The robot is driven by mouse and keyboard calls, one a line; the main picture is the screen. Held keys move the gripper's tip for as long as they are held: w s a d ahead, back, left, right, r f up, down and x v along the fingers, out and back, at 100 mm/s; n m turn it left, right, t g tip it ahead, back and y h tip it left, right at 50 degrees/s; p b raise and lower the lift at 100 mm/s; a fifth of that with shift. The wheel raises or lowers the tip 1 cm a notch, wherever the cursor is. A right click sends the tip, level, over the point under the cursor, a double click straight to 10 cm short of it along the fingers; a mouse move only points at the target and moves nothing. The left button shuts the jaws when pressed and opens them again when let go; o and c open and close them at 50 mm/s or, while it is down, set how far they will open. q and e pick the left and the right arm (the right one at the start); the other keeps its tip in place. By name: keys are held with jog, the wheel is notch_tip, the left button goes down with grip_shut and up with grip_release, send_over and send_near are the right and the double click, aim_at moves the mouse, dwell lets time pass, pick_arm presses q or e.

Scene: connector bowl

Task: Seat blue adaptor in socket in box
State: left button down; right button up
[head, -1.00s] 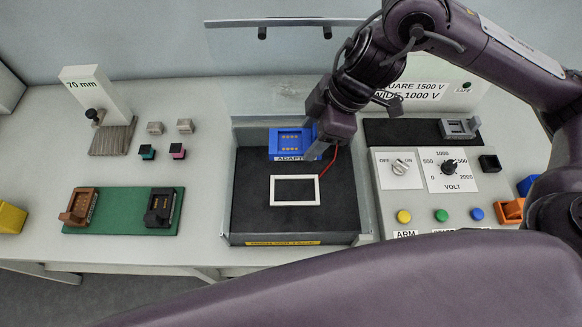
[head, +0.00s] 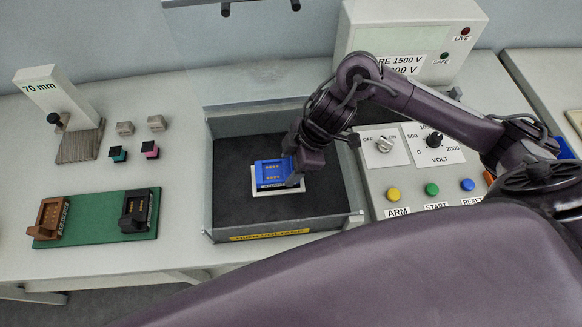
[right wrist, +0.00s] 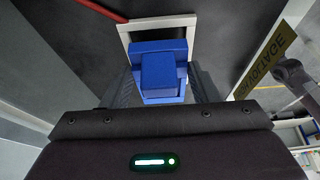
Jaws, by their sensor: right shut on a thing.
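The blue adaptor (head: 271,174) is over the white square frame (head: 291,190) on the dark floor of the open box (head: 214,150). My right gripper (head: 297,172) is shut on the adaptor at its right side. In the right wrist view the blue adaptor (right wrist: 162,72) sits between my fingers, and the white frame (right wrist: 184,22) shows beyond it. The adaptor covers most of the frame's inside. I cannot tell whether it is down in the frame or just above it. My left gripper is not in view.
A green mat (head: 98,238) with a brown adaptor (head: 50,218) and a black adaptor (head: 137,208) lies left of the box. A control panel (head: 398,160) stands right. A red wire (right wrist: 96,8) lies near the frame in the right wrist view.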

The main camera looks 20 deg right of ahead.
jog(key=shift+f, duration=1.05)
jog(key=shift+f, duration=0.1)
jog(key=o, duration=1.1)
jog(key=v, duration=1.2)
jog(key=shift+p, duration=0.4)
